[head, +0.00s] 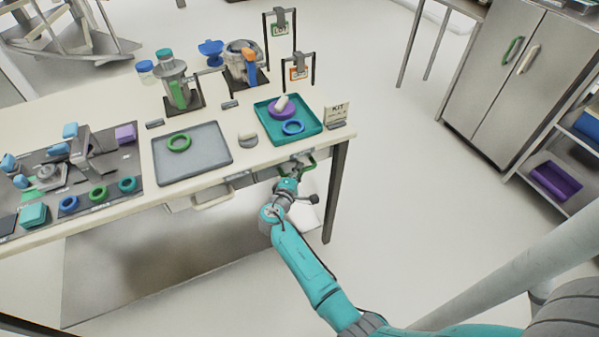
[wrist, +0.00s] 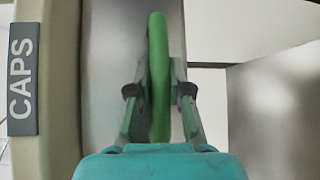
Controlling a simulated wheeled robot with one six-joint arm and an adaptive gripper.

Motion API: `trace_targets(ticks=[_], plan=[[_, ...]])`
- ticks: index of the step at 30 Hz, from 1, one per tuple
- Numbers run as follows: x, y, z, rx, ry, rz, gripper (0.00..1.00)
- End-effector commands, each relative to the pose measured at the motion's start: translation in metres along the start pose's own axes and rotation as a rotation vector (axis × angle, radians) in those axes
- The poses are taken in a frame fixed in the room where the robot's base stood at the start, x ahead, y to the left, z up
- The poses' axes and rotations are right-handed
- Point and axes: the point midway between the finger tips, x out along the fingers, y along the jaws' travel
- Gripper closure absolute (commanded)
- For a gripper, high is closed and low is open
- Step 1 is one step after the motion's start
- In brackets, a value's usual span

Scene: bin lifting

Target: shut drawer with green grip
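The green grip (wrist: 158,75) stands upright in the middle of the wrist view, in front of a grey metal drawer front (wrist: 108,75). My gripper (wrist: 160,88) has one finger on each side of the grip, both close against it, and appears shut on it. In the head view my gripper (head: 296,172) is at the right end of the table's front edge. A bit of the green grip (head: 310,164) shows beside it there. My gripper and arm hide most of this drawer, so how far it stands out is hard to tell.
A "CAPS" label (wrist: 22,80) is on the table edge beside the drawer. Another drawer with a pale grip (head: 213,201) is to the left. A teal tray (head: 268,124) and a grey tray (head: 163,172) lie on the table. A table leg (head: 335,195) stands close right of my gripper.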

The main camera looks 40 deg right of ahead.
Motion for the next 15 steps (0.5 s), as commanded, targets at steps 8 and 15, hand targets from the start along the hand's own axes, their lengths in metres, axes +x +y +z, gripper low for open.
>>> trace_targets(ticks=[8, 15], plan=[[0.0000, 0.0013, -0.0004, 0.001, 0.000, 0.001, 0.57], [-0.0081, 0.0003, -0.0009, 0.000, 0.001, 0.001, 0.57]])
